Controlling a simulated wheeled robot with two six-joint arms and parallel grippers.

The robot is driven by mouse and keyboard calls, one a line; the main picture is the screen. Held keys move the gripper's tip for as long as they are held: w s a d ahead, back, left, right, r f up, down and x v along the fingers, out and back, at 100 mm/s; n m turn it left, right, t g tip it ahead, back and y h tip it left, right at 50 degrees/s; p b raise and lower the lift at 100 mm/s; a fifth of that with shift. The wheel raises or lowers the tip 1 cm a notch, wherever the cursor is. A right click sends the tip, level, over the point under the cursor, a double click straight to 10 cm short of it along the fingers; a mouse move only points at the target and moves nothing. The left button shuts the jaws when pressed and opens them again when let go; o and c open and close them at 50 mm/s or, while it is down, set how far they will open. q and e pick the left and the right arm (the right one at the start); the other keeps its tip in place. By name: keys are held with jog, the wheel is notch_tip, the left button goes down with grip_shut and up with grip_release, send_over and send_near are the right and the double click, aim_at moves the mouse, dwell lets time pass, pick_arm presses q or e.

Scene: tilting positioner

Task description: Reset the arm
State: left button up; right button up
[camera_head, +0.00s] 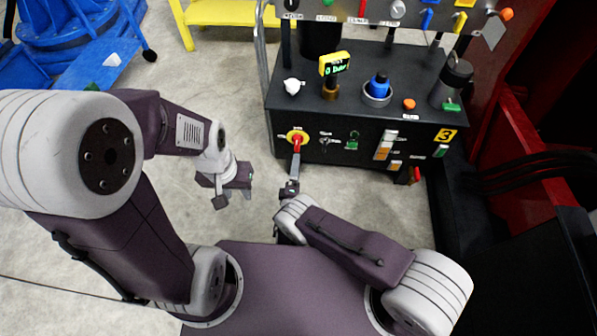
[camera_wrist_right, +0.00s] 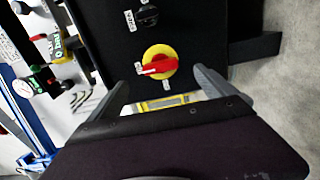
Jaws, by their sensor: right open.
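A black control console (camera_head: 345,100) stands ahead. A red rotary handle on a yellow round plate (camera_head: 297,137) sits at the left of its front face. In the right wrist view the red handle (camera_wrist_right: 160,66) lies nearly level across the plate. My right gripper (camera_wrist_right: 165,82) is open, its two fingers spread either side of the switch and apart from the handle. In the head view my right gripper (camera_head: 291,187) points at the switch from below. My left gripper (camera_head: 235,197) hangs over the floor left of the console, empty, with its fingers apart.
The console front also has a key switch (camera_head: 325,142), a green padlock-like part (camera_head: 352,140) and a yellow "3" label (camera_head: 446,134). A blue machine (camera_head: 80,35) stands back left; floor between is clear.

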dwell(0.3)
jog(key=d+r+m+g+h, duration=0.4)
jog(key=d+r+g+h, duration=0.15)
jog(key=d, duration=0.45)
jog(key=d+r+m+g+h, duration=0.4)
jog(key=d+r+g+h, duration=0.15)
jog(key=d, duration=0.55)
jog(key=s+d+r+m+g+y+p, duration=0.1)
jog(key=s+d+r+m+g+y, duration=0.2)
jog(key=s, duration=0.4)
jog(key=s+d+r+m+g+y, duration=0.2)
jog(key=s+d+r+g, duration=0.1)
jog(key=s+g, duration=0.25)
jog(key=s+a+r+m+t+y, duration=0.3)
jog(key=s+a+r+m+y, duration=0.15)
jog(key=s+r+y, duration=0.3)
notch_tip(320, 180, up, 38)
jog(key=p, duration=3.8)
jog(key=shift+s+d+f+h, duration=0.15)
jog(key=shift+s+f+h, duration=0.1)
jog(key=shift+s+h, duration=0.15)
